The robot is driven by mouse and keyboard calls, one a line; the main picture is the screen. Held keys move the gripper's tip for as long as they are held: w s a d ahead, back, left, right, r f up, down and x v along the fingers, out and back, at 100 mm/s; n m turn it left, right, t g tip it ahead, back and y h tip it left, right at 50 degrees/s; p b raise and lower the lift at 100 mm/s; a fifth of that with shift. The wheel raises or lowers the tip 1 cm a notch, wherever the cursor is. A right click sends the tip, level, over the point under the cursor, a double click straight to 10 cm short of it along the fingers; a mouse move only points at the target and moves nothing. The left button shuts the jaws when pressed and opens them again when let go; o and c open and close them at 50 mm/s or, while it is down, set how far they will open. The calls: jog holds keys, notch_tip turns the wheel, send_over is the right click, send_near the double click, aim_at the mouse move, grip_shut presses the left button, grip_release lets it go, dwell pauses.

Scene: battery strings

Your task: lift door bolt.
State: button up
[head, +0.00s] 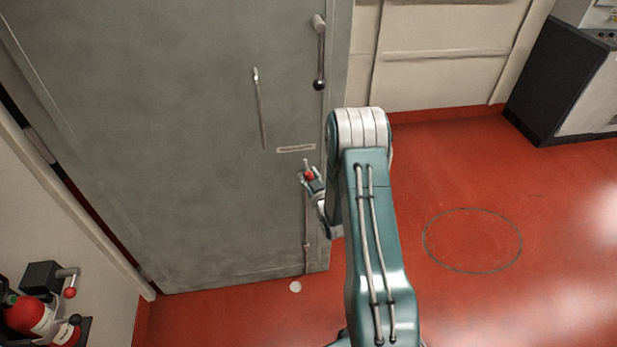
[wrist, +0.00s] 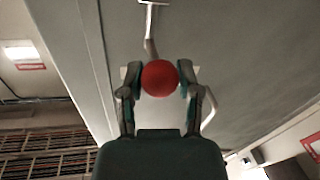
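The grey door (head: 190,130) fills the left and middle of the head view. A thin vertical bolt rod (head: 306,225) runs down near its right edge, with a red ball knob (head: 309,175) at its upper part. My gripper (head: 310,178) is at this knob. In the wrist view the red knob (wrist: 160,78) sits between the two fingertips, which appear to touch it on both sides. My gripper also shows there (wrist: 160,82), shut on the knob. My arm hides part of the area right of the rod.
A long bar handle (head: 260,108) and a lever with a black knob (head: 319,50) are on the door above. A red extinguisher (head: 30,315) is at lower left. Red floor (head: 450,180) is clear at right.

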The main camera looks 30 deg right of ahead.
jog(key=o, duration=0.4)
jog(key=shift+r, duration=0.25)
jog(key=shift+f, duration=0.1)
jog(key=shift+s, duration=0.1)
jog(key=s, duration=0.7)
jog(key=s+a, duration=0.1)
jog(key=s, duration=0.3)
jog(key=shift+s+f, duration=0.1)
jog(key=shift+s, duration=0.25)
